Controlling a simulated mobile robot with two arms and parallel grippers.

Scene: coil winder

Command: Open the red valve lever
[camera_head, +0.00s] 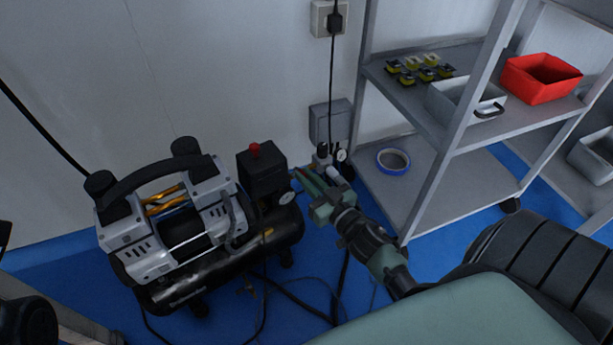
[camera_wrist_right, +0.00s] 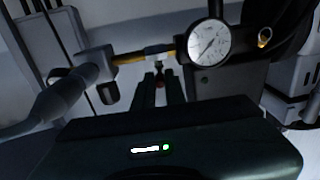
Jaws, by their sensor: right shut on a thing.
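My right gripper (camera_head: 308,180) reaches in from the lower right to the right end of the black and silver compressor (camera_head: 185,225). A small bit of red, which looks like the red valve lever (camera_head: 302,173), shows at its fingertips. In the right wrist view the fingers (camera_wrist_right: 160,84) are closed together on a small reddish part, just below a pipe fitting (camera_wrist_right: 158,52). Most of the lever is hidden by the fingers, so its angle cannot be told. A round gauge (camera_wrist_right: 208,43) sits close right of the fingers. My left gripper is not in view.
A red knob (camera_head: 254,148) tops the compressor's black box. A grey shelf rack (camera_head: 470,135) stands right of my right arm, holding a red bin (camera_head: 540,78) and a blue tape roll (camera_head: 393,161). Black hoses lie on the blue floor (camera_head: 345,300). The wall is close behind.

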